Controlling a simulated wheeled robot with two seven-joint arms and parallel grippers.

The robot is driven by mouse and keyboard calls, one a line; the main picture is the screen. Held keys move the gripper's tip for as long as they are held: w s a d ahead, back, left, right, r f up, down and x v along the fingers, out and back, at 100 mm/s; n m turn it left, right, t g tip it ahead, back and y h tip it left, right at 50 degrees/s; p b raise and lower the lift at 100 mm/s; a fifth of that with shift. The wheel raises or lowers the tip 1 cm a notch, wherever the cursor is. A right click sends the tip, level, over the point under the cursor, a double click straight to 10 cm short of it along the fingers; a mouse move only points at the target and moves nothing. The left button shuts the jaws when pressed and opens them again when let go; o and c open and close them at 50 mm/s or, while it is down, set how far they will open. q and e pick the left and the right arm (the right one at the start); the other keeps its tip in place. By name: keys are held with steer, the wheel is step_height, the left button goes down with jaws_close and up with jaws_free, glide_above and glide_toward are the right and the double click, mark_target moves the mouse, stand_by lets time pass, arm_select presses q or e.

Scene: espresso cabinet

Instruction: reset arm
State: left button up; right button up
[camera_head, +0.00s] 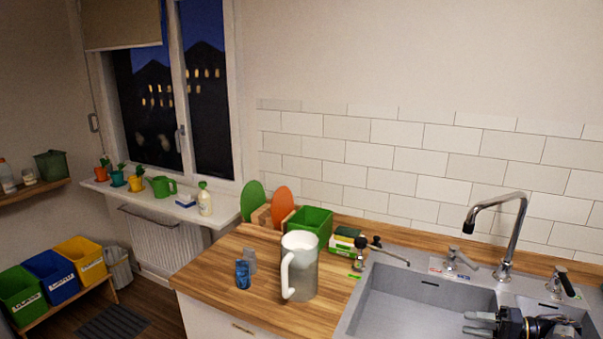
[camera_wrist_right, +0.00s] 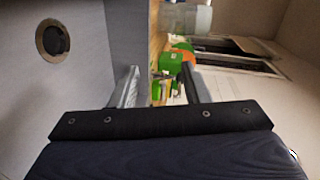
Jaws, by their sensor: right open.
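My right gripper (camera_head: 477,323) shows at the lower right of the head view, over the right part of the sink. Its two fingers point left and are apart. In the right wrist view the open fingers (camera_wrist_right: 162,84) have nothing between them but distant background. The grey basin with its round drain (camera_wrist_right: 53,40) fills the left of that view. My left gripper is not in view.
A steel sink (camera_head: 425,292) with a tall faucet (camera_head: 505,240) surrounds my right gripper. On the wooden counter (camera_head: 212,278) stand a white-handled jug (camera_head: 302,270), a blue packet (camera_head: 243,275), a green bin (camera_head: 311,226) and a green-and-white box (camera_head: 346,241).

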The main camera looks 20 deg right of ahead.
steer(key=w+r+t+h, duration=0.35)
steer(key=w+r, duration=0.25)
steer(key=r, duration=0.4)
steer(key=w+r+t+h, duration=0.3)
steer(key=w+r+t, duration=0.1)
steer(key=w+r, duration=0.4)
steer(key=s+a+r+m+h, duration=0.1)
steer(key=a+r+m+h, duration=0.25)
steer(key=r+h, duration=0.8)
steer(key=s+a+f+n+g+y, duration=0.3)
steer(key=s+a+f, duration=0.3)
steer(key=s+a, duration=0.5)
steer(key=s+a+f+n+g+y, duration=0.3)
steer(key=s+a+f+g, duration=0.2)
steer(key=s+a, duration=0.6)
steer(key=s+a+f+n+g+y+b, duration=0.1)
steer(key=s+a+f+n+g+y, duration=0.2)
steer(key=s+a+f, duration=0.3)
steer(key=s+a+g, duration=0.1)
steer(key=s+a, duration=0.4)
steer(key=a, duration=0.5)
steer(key=shift+f+g+y, duration=0.35)
steer(key=shift+y, duration=0.05)
steer(key=shift+w, duration=0.1)
